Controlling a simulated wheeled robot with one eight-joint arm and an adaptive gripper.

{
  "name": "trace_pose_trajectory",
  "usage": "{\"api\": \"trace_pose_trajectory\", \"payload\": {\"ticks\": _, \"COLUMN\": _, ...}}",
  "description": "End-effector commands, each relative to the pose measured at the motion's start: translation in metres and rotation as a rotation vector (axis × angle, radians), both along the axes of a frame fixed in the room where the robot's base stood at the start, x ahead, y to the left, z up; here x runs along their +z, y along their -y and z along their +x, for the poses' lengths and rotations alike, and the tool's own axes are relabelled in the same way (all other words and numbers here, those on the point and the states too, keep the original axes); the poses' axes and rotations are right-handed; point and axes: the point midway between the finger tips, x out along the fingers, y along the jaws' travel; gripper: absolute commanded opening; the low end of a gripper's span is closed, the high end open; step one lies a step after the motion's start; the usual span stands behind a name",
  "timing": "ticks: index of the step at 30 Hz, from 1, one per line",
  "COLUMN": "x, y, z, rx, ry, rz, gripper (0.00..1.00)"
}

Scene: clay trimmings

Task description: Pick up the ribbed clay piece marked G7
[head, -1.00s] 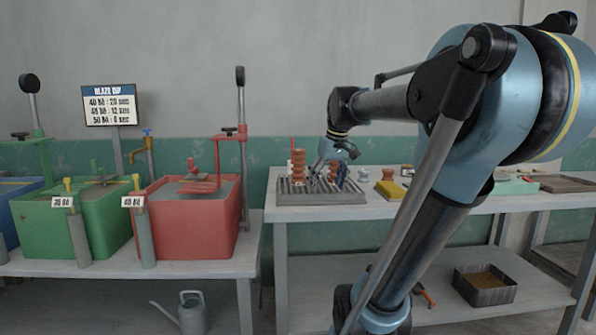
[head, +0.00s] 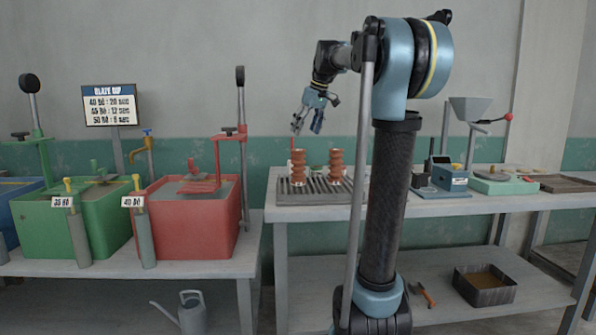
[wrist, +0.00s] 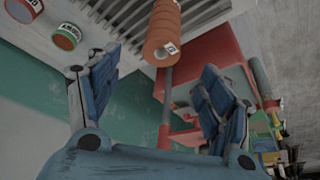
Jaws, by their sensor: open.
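Two ribbed reddish-brown clay pieces stand upright on a grey slatted rack (head: 318,196), one at left (head: 298,163) and one at right (head: 336,163). I cannot read G7 on either. My gripper (head: 307,128) is open and empty, raised above the rack, over the left piece and apart from it. In the wrist view, a ribbed orange piece (wrist: 162,27) with a small white tag, too small to read, shows at the top, beyond the gap between my open fingers (wrist: 160,85). I cannot tell which of the two pieces it is.
A red tub (head: 187,222) and a green tub (head: 95,222) stand on the left bench. A blue-grey device (head: 448,178) and a green scale-like unit (head: 503,183) stand to the right of my arm. The wrist view shows labelled round pots (wrist: 67,37) beside the rack.

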Motion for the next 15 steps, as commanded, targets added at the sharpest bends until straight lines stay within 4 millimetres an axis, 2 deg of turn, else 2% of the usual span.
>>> {"api": "trace_pose_trajectory", "payload": {"ticks": 6, "x": -0.037, "y": -0.010, "z": 0.012, "rx": 0.000, "ry": 0.000, "rz": 0.000, "gripper": 0.73}}
{"api": "trace_pose_trajectory", "payload": {"ticks": 15, "x": -0.081, "y": -0.021, "z": 0.026, "rx": -0.001, "ry": 0.000, "rz": -0.001, "gripper": 0.73}}
